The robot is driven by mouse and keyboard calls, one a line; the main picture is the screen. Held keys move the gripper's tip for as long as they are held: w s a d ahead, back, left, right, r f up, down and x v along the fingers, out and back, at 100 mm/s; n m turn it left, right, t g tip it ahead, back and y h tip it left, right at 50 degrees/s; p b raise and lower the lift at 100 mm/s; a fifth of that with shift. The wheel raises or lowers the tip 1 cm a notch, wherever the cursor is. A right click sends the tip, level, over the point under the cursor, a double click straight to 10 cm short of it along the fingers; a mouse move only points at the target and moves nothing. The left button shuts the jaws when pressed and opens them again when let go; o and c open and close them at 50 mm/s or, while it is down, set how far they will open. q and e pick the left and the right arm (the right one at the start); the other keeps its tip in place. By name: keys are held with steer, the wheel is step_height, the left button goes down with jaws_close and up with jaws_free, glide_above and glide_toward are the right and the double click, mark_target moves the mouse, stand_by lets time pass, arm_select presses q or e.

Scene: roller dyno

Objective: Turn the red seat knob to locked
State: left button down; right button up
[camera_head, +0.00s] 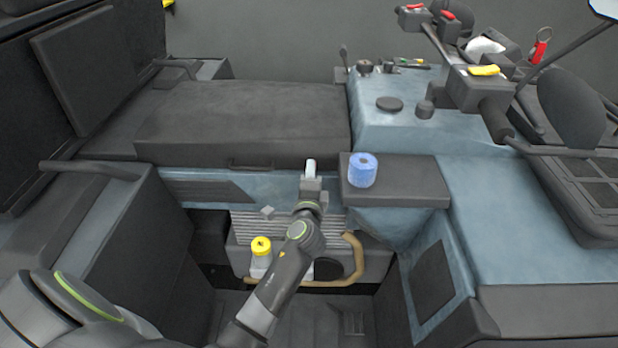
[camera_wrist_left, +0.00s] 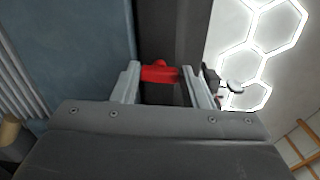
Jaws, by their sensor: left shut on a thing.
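The red seat knob (camera_wrist_left: 160,73) shows in the left wrist view, between the two fingers of my left gripper (camera_wrist_left: 160,80). The fingers stand on either side of it and are shut on it. In the head view my left gripper (camera_head: 311,178) is at the front edge of the dark seat base, left of the small dark shelf. The knob is hidden there behind the gripper. I cannot tell which way the knob is turned. My right gripper is not in view.
A blue roll (camera_head: 362,170) stands on the dark shelf (camera_head: 420,190) just right of my left gripper. Below are a yellow-capped bottle (camera_head: 261,247) and a tan hose (camera_head: 352,258). A control console (camera_head: 390,125) with levers stands at the back right.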

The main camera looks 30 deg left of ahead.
arm_select(q)
steer(key=shift+r+n, duration=0.1)
steer(key=shift+n, duration=0.4)
steer(key=shift+w+d+b, duration=0.1)
steer(key=shift+b, duration=0.2)
steer(key=c, duration=0.8)
jaws_free()
steer(key=shift+d, duration=0.1)
steer(key=shift+c, duration=0.2)
